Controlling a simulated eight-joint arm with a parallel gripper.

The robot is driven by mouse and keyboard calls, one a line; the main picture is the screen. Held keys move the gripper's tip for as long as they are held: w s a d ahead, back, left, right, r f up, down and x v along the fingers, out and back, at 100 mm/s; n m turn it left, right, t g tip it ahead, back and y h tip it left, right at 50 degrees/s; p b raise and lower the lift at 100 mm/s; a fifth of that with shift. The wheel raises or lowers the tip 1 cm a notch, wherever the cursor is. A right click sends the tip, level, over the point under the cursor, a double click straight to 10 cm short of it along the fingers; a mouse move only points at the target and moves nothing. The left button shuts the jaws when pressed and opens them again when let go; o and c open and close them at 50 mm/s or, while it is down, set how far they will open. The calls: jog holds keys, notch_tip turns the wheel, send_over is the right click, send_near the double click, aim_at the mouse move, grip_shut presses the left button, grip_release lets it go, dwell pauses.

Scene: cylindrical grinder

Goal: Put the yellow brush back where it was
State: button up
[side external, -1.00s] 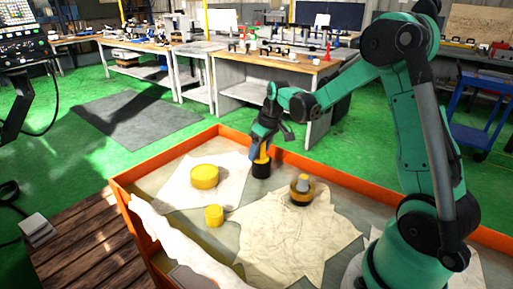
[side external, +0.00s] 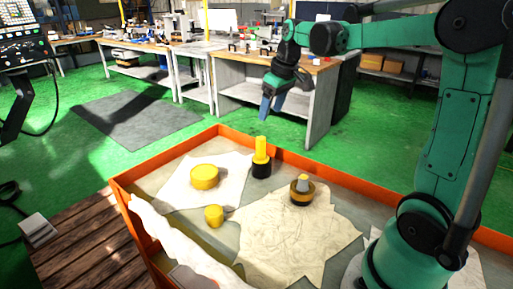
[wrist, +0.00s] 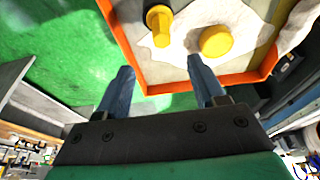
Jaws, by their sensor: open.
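The yellow brush (side external: 261,153) stands upright near the back of the orange-rimmed tray, its yellow handle up and its black base (side external: 261,170) down. It also shows in the wrist view (wrist: 159,22), near the tray's edge. My gripper (side external: 270,108) is open and empty, raised above and beyond the tray's back rim, apart from the brush. In the wrist view both blue fingers (wrist: 161,80) are spread with nothing between them but the rim and green floor.
The orange tray rim (side external: 165,158) encloses a yellow disc (side external: 204,177) on a white sheet, a small yellow cylinder (side external: 214,216), and a black-and-yellow round part (side external: 302,191) on a crumpled cloth (side external: 290,240). A workbench (side external: 290,95) stands behind.

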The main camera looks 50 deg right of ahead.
jog(key=s+a+f+t, duration=0.2)
jog(key=s+a, duration=0.2)
jog(key=a, duration=0.3)
jog(key=s+a+f+t, duration=0.1)
jog(key=s+a+t, duration=0.1)
jog(key=a, duration=0.6)
jog(key=shift+s+f, duration=0.35)
jog(key=shift+s, duration=0.55)
